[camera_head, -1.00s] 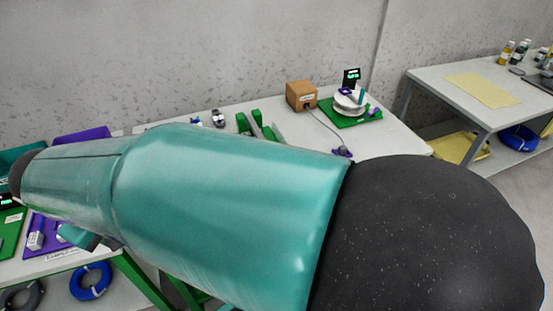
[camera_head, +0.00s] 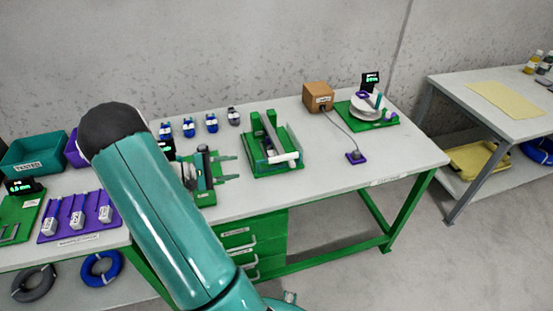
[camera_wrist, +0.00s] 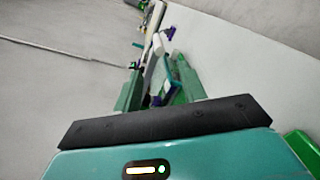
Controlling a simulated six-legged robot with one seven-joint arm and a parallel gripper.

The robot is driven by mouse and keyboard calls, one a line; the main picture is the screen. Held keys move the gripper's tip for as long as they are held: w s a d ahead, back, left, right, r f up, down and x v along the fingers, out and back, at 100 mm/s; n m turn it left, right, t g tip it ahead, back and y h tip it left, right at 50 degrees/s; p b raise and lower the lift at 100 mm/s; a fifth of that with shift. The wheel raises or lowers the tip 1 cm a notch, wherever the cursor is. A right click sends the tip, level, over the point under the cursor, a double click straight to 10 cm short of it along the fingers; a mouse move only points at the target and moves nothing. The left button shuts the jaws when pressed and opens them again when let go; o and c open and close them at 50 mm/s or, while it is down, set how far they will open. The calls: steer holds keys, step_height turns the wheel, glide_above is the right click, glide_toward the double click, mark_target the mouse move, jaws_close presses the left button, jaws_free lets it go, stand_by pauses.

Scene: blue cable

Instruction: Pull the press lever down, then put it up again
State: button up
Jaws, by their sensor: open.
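A green fixture (camera_head: 258,128) with upright plates stands on the middle of the bench in the head view; it seems to be the press. A white bar (camera_head: 286,158) lies across its front and may be its lever; I cannot tell the lever's exact position. My gripper (camera_head: 229,168) is left of this fixture, its two fingers pointing right, apart from it. In the wrist view my gripper (camera_wrist: 158,64) is open, with green and white parts visible beyond and between the fingers. My arm hides part of the bench left of it.
Several blue-and-white parts (camera_head: 212,122) stand behind my gripper. A purple tray (camera_head: 75,228) and a teal bin (camera_head: 34,157) are at the left. The bench's front right is clear.

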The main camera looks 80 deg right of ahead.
mark_target(278, 157)
steer(key=shift+g+h, duration=0.4)
steer(key=x, duration=0.5)
steer(key=f+x, duration=0.1)
steer(key=x, duration=1)
steer(key=shift+w+d+f, duration=0.25)
steer(key=shift+d+f, duration=0.05)
steer(key=shift+d, duration=0.1)
jaws_close()
